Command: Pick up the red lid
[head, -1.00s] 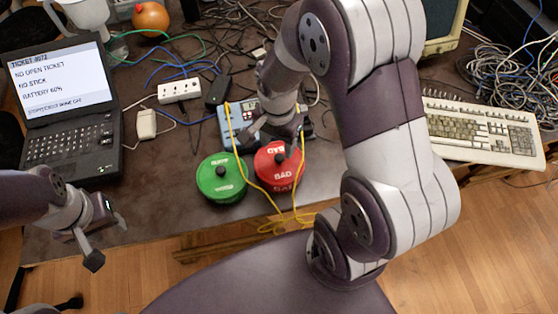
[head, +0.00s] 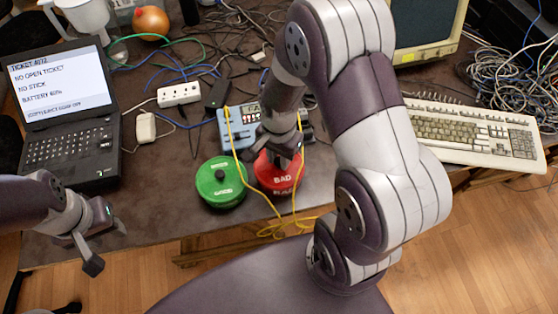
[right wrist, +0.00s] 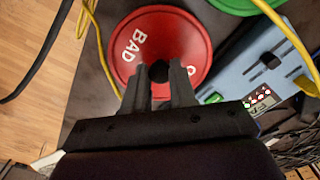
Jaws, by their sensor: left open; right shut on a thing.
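The red lid (right wrist: 195,38), marked BAD, has a black knob (right wrist: 159,70) in its middle. It shows in the head view (head: 268,176) near the table's front edge, partly hidden by my right gripper (head: 280,155). In the right wrist view my right gripper (right wrist: 160,80) has its two fingers on either side of the knob, shut on it. I cannot tell whether the lid is clear of what is under it. My left gripper (head: 108,244) is open and empty, in front of the table at the lower left.
A green lid (head: 221,182) sits just left of the red one. A blue tester (head: 229,135) lies behind, and a yellow cable (head: 255,183) loops over the table edge. A laptop (head: 65,115) stands left, a keyboard (head: 470,130) right.

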